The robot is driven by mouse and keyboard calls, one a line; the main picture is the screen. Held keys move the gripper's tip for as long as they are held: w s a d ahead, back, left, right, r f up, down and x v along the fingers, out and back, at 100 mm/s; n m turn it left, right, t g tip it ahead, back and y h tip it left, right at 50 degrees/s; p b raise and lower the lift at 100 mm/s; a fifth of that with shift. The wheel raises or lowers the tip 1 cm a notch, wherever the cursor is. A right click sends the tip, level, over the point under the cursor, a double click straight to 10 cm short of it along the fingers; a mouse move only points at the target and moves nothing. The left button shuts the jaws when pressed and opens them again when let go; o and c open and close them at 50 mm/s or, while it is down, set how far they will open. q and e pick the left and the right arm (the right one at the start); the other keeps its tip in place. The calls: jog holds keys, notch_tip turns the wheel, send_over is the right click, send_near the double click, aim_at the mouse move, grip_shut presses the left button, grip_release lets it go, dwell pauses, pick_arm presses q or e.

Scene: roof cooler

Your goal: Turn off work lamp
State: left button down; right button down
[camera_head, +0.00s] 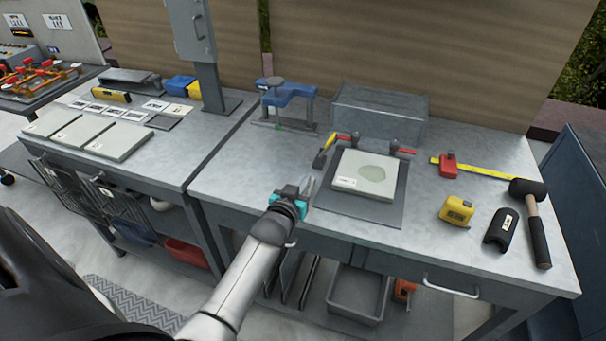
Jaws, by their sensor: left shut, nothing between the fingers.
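I cannot pick out a work lamp for certain. A grey post (208,80) on a flat base stands at the back between the two benches, with a box and handle on its upper part; its top is cut off by the frame, and I cannot tell whether it belongs to the lamp. My left gripper (311,186) is shut and empty above the front of the right bench (240,165). It is just left of the dark mat (335,205) that bears a pale square panel (365,174). My right gripper is not in view.
A blue clamp-like tool (290,93) and a grey box (378,112) stand at the back of the right bench. A yellow tape measure (456,210) and a black mallet (538,228) lie at right. Pale panels (120,139) lie on the left bench.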

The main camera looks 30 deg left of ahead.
pick_arm(q)
jog(key=shift+f, duration=0.1)
jog(key=shift+r+p, duration=0.6)
jog(key=shift+r, duration=0.15)
jog(key=r+p, duration=0.2)
jog(key=r, duration=0.1)
jog(key=shift+w+p, duration=0.25)
jog(key=shift+p, duration=0.15)
jog(key=r+p+v, duration=0.1)
jog(key=p+v, duration=0.1)
jog(key=v, duration=0.8)
jog(key=shift+w+a, duration=0.15)
